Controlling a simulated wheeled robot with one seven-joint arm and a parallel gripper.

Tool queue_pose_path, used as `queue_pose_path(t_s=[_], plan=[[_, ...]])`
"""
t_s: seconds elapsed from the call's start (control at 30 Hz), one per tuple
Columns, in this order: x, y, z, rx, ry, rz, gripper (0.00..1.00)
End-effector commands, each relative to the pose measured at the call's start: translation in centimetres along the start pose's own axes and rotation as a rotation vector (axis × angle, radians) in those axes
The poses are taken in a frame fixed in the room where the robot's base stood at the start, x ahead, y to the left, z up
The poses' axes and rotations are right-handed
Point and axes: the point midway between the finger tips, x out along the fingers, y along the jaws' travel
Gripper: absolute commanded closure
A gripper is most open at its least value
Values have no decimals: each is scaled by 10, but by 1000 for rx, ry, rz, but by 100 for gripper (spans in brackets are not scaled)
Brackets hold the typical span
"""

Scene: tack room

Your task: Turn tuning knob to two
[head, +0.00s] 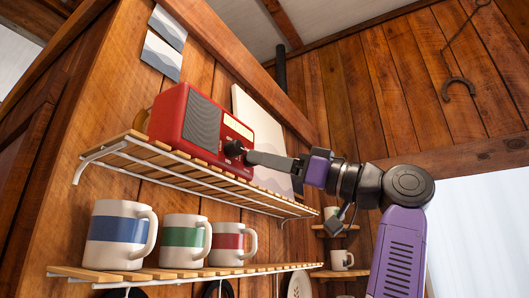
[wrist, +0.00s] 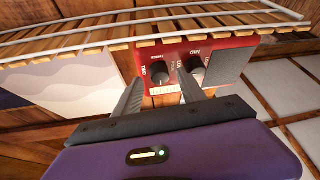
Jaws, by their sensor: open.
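A red radio (head: 198,120) with a grey speaker grille stands on the upper slatted shelf. In the head view a black knob (head: 234,148) shows on its front, right at the tips of my gripper (head: 249,157). In the wrist view the radio's red face (wrist: 222,55) carries two black knobs, a left one (wrist: 160,72) with a pale pointer line and a right one (wrist: 196,68). My gripper (wrist: 159,82) is open, its fingers on either side of the left knob; contact cannot be told. The right finger lies between the two knobs. The labels are too small to read, so I cannot tell which is the tuning knob.
The upper shelf (head: 120,151) has white wire edging close to my gripper. Mugs with a blue band (head: 115,228), a green band (head: 181,237) and a red band (head: 228,242) stand on the lower shelf. A pale panel leans behind the radio. Open room lies right of the shelves.

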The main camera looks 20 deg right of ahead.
Motion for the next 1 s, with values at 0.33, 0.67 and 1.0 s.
queue_pose_path(t_s=[0.33, 0.67, 1.0], plan=[[11, 0, 1, -1, 0, 2, 52], [11, 0, 0, -1, 0, 1, 100], [10, -1, 1, 25, 3, 12, 100]])
